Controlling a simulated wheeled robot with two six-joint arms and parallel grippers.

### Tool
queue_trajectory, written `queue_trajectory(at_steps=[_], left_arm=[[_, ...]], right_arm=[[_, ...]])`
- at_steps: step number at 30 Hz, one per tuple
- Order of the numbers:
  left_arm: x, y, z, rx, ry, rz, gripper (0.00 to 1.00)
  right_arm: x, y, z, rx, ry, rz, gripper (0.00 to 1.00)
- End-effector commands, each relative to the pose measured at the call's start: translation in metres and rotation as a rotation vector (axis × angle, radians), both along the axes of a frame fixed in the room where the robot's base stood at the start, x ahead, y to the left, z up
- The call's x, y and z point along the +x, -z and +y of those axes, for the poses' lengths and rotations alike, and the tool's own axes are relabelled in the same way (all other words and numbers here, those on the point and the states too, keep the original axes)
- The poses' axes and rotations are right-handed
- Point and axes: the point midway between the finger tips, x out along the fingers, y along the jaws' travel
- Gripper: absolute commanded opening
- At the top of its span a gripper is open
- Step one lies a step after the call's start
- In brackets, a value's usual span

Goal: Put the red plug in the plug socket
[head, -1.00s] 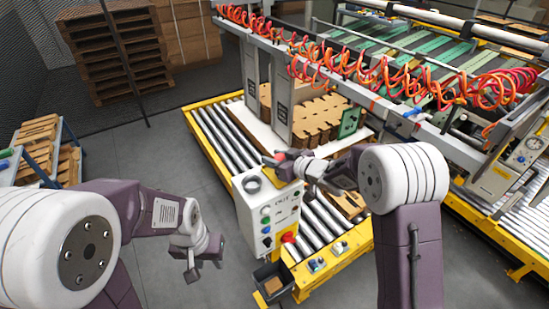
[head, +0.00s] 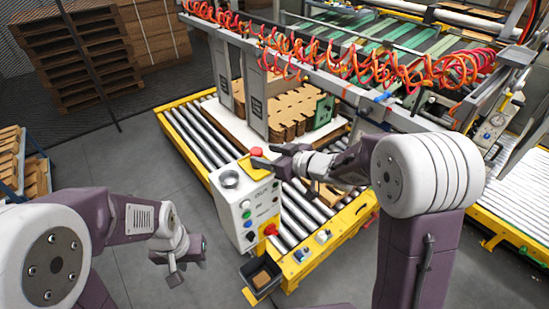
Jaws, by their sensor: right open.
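A small red piece, which looks like the red plug (head: 257,151), shows at the top back corner of the white control box (head: 235,213). My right gripper (head: 273,154) is open, with its fingertips just to the right of the red piece. I cannot tell whether they touch it. A round grey ring (head: 229,180) on top of the box may be the plug socket. My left gripper (head: 176,272) hangs over the floor left of the box, apart from it. Its fingers are too small and turned to read.
A red knob (head: 270,229) sits low on the box's side. A dark bin (head: 262,276) stands below it. A roller conveyor (head: 185,140) with stacked cardboard (head: 293,112) lies behind. Red coiled hoses (head: 380,65) hang over the back. Grey floor at left is free.

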Motion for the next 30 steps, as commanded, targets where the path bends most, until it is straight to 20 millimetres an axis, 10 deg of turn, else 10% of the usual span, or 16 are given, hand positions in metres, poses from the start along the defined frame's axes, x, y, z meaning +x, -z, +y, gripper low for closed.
queue_trajectory(at_steps=[17,21,25,30], left_arm=[[0.0,0.0,0.0,0.0,0.0,0.0,0.36],[0.0,0.0,0.0,0.0,0.0,0.0,0.36],[0.0,0.0,0.0,0.0,0.0,0.0,0.36],[0.0,0.0,0.0,0.0,0.0,0.0,0.36]], right_arm=[[-0.027,-0.014,-0.026,-0.006,0.011,0.003,0.57],[-0.023,0.018,-0.081,-0.13,0.269,0.106,0.57],[-0.088,0.083,-0.151,-0.303,0.57,0.446,0.57],[-0.204,0.129,-0.156,-0.365,0.664,0.904,0.57]])
